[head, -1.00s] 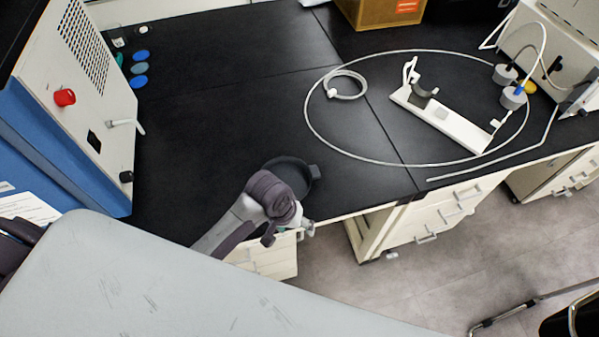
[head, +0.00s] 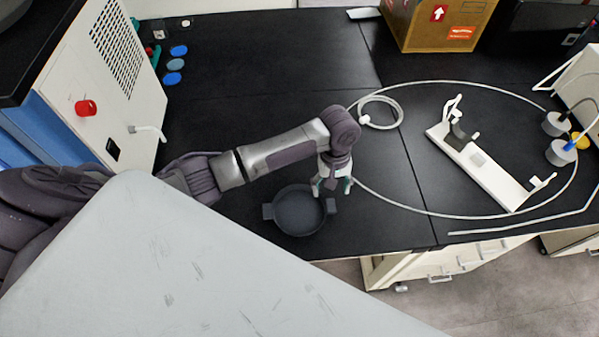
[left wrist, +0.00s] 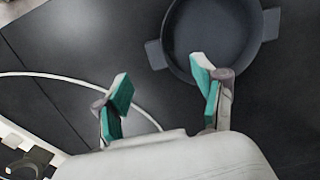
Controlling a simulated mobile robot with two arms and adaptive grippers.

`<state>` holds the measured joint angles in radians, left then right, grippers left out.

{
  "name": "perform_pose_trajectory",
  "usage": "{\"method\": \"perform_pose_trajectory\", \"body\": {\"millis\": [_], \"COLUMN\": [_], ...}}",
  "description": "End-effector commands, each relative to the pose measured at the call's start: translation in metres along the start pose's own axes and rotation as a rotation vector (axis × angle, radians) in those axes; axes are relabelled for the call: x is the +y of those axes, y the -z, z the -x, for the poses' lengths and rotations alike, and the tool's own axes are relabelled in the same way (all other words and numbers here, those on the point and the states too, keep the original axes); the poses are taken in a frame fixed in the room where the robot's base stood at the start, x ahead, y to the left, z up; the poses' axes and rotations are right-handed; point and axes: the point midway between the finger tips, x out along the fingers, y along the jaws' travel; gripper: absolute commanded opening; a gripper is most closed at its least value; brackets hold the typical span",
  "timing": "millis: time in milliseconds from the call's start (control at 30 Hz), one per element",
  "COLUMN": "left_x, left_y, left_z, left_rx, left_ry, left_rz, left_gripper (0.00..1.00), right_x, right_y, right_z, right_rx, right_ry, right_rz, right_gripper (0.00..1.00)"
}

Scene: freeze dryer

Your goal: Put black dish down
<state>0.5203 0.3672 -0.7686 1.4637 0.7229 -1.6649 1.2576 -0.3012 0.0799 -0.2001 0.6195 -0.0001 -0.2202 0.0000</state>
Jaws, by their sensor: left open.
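The black dish (head: 297,213) is round with two side handles and sits on the black bench top near its front edge. My left gripper (head: 332,186) is just behind and to the right of the dish in the head view, open and empty. In the left wrist view, the open teal-padded fingers (left wrist: 160,100) show with the dish (left wrist: 215,35) beyond them; one finger overlaps the dish's rim in the picture. I cannot tell whether that finger touches it. My right gripper is not in view.
A white stand (head: 480,165) and a looped tube (head: 418,214) lie to the right. A white machine with a red knob (head: 86,108) stands at left, with blue caps (head: 174,64) beside it. A cardboard box (head: 440,22) is at the back.

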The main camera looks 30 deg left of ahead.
Motion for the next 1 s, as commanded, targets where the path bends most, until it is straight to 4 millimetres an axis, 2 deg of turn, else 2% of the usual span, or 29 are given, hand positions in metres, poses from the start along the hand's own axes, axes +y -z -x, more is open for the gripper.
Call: {"method": "perform_pose_trajectory", "body": {"millis": [100, 367, 567, 700, 1000], "left_x": [0.000, 0.000, -0.002, -0.001, -0.001], "left_y": [0.000, 0.001, 0.004, 0.004, 0.004], "left_z": [-0.019, -0.038, -0.063, -0.081, -0.086], "left_rx": [-0.001, 0.001, 0.000, 0.000, 0.002], "left_ry": [0.000, 0.000, 0.001, 0.000, -0.002], "left_rz": [0.000, -0.001, 0.000, -0.001, -0.002], "left_gripper": [0.69, 0.69, 0.69, 0.69, 0.69], "right_x": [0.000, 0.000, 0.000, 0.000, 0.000], "right_y": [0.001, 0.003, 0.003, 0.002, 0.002], "right_z": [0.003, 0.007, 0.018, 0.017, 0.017], "right_rx": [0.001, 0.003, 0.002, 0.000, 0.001], "right_ry": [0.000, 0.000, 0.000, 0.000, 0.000], "right_rz": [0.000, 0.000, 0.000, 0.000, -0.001], "right_gripper": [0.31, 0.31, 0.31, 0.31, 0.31]}}
